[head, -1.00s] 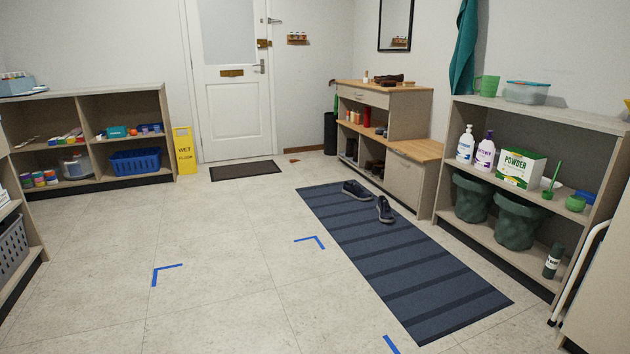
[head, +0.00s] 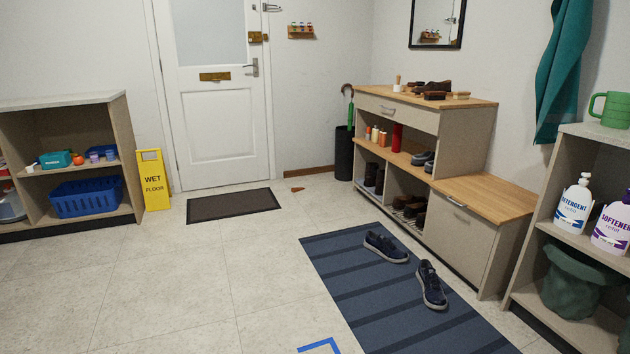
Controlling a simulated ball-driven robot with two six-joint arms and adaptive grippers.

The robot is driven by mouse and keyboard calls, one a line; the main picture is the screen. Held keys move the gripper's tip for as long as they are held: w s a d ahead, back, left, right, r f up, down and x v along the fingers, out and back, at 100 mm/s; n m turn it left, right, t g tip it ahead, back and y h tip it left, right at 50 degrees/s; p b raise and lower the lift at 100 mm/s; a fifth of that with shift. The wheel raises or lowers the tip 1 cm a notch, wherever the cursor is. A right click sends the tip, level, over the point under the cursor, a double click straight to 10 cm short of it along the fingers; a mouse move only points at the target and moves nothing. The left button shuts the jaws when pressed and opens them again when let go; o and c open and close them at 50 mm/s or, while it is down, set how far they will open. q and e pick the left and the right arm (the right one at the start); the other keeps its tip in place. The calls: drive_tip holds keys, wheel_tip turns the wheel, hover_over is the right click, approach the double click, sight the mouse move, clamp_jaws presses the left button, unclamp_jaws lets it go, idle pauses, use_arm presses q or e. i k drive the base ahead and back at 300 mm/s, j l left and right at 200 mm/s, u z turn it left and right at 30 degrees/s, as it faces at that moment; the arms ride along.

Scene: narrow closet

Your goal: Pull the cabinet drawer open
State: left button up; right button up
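The wooden cabinet (head: 472,190) stands against the right wall in the head view, with a light wood top and pale grey fronts. Its drawer (head: 397,110) is at the upper part, under the higher top, and looks shut. Open shelves with shoes and bottles lie below the drawer. Neither of my grippers is in view.
A striped blue mat (head: 345,285) with two dark shoes (head: 431,286) lies in front of the cabinet. A shelf unit (head: 567,232) stands at the near right. A yellow wet floor sign (head: 153,180) and dark doormat (head: 233,205) are farther left.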

sight(425, 119)
drive_tip(key=i, duration=2.7)
